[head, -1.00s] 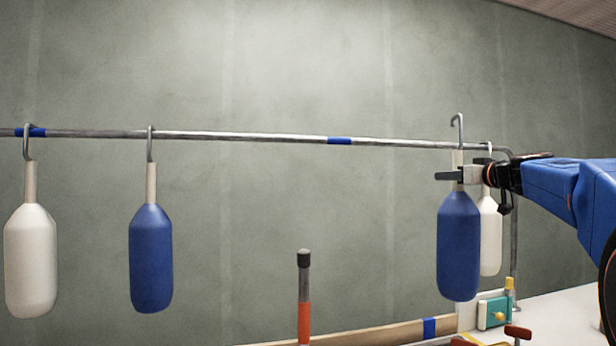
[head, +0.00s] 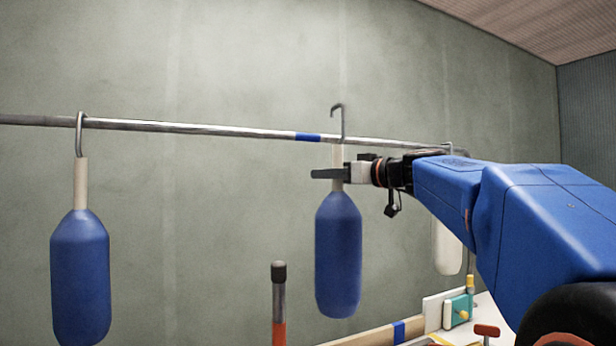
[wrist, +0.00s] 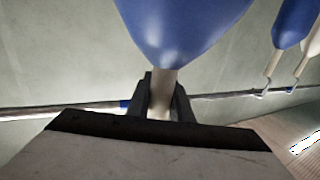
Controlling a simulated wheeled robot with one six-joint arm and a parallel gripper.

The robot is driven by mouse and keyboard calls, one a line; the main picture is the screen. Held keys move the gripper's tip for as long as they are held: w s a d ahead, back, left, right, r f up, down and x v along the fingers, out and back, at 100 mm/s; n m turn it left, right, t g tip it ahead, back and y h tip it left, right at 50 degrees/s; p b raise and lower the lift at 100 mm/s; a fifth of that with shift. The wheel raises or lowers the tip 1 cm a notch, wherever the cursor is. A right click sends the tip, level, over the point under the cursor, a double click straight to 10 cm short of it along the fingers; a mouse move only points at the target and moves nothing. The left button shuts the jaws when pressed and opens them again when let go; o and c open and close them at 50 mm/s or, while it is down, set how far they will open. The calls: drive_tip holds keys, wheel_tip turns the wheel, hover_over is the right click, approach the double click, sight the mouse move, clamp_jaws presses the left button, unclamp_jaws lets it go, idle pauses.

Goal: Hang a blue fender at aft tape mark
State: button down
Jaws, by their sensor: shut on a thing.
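My gripper (head: 337,174) is shut on the neck of a blue fender (head: 338,255), which hangs upright below the jaws. Its grey hook (head: 342,120) stands above the rail line in the picture, just right of a blue tape mark (head: 307,137) on the rail (head: 220,130). I cannot tell whether the hook touches the rail. In the wrist view the held fender (wrist: 180,25) fills the top, and the tape mark (wrist: 124,104) shows left of the jaws. Another blue fender (head: 80,275) hangs by its hook on the rail at left.
A white fender (head: 446,248) at right is partly hidden behind my arm. A black-topped post (head: 279,300) stands below, left of the held fender. A teal box (head: 460,309) and a red-handled item (head: 487,331) sit at lower right. The rail between the hanging blue fender and the tape is bare.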

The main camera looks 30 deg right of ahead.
drive_tip(key=shift+w+a, duration=0.1)
drive_tip(key=shift+a, duration=0.5)
drive_tip(key=w+f, duration=0.3)
drive_tip(key=w, duration=1.2)
drive_tip(key=shift+w, duration=0.35)
idle(1.1)
drive_tip(key=shift+d+f, duration=0.1)
drive_tip(key=c, duration=1.5)
unclamp_jaws()
drive_tip(key=shift+s, duration=0.1)
